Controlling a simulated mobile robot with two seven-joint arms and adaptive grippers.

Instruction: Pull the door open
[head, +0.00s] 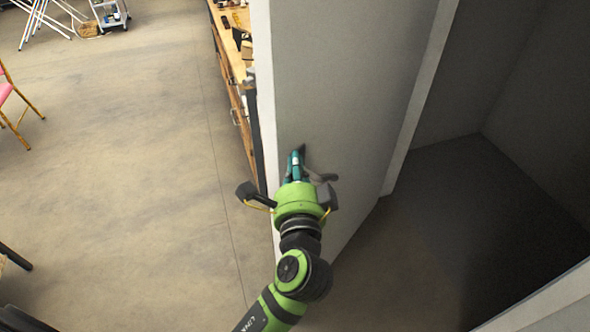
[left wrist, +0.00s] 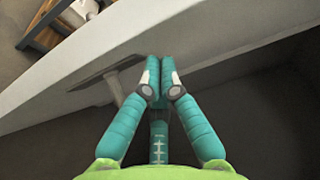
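The door (head: 340,80) is a tall pale grey panel standing ajar, with a dark space to its right. It also shows in the left wrist view (left wrist: 215,50) as a pale band. A grey handle (left wrist: 118,88) on a flat plate is on the door's face, just left of my fingers in that view; part of it may be hidden behind them. My left gripper (head: 296,160) is at the handle. Its teal fingers (left wrist: 160,72) are shut, tips together, with nothing visible between them. I cannot tell whether they touch the handle. My right gripper is out of view.
A wooden workbench (head: 232,75) with tools stands behind the door's left edge. A pink chair (head: 8,95) and a white trolley (head: 108,12) are at the far left. The concrete floor (head: 130,150) left of the door is mostly clear.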

